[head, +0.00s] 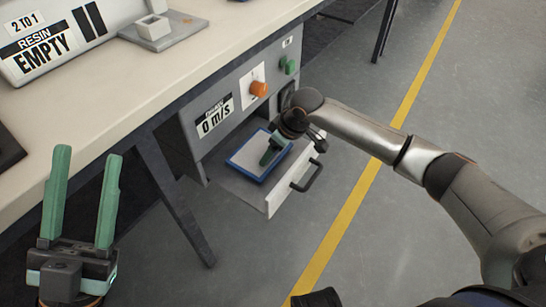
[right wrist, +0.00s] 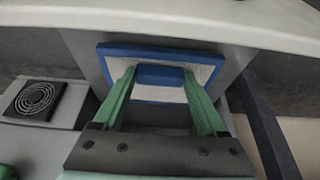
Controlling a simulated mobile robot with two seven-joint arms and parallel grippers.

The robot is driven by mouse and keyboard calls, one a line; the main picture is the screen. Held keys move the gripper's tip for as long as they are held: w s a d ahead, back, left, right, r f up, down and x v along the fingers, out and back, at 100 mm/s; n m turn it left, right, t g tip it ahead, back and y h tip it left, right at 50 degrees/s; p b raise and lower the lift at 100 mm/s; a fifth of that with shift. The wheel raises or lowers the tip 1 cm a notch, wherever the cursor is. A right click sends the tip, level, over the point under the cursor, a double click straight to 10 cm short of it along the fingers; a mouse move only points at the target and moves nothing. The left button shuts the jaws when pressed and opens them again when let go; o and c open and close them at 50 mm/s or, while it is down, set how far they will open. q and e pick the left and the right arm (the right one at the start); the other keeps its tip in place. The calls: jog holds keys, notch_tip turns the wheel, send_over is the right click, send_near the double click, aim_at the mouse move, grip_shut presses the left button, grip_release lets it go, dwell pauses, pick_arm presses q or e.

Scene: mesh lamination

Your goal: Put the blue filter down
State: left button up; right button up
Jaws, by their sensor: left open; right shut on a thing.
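The blue filter (head: 249,157), a white panel in a blue frame, is in the open drawer (head: 277,200) under the bench. My right gripper (head: 268,158) reaches down over it from the right. In the right wrist view the filter (right wrist: 205,73) has a raised blue block at its middle, and my right gripper (right wrist: 160,76) is shut on this block, one green finger on each side. I cannot tell whether the filter touches the drawer floor. My left gripper (head: 87,155) is open and empty at the lower left, its two green fingers pointing up.
The drawer has a dark handle (head: 308,177). The machine front has an orange knob (head: 259,88), a green knob (head: 290,66) and a "0 m/s" label (head: 215,120). A resin sign (head: 45,47) stands on the white bench top (head: 120,85). The floor to the right is clear.

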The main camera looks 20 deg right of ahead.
jog(key=shift+f, duration=0.55)
pick_arm(q)
jog(key=shift+d+f, duration=0.1)
jog(key=shift+f, duration=0.4)
pick_arm(e)
jog(key=shift+r, duration=0.15)
pick_arm(q)
jog(key=shift+r, duration=0.15)
pick_arm(e)
jog(key=o, duration=1.4)
jog(key=shift+c, duration=0.2)
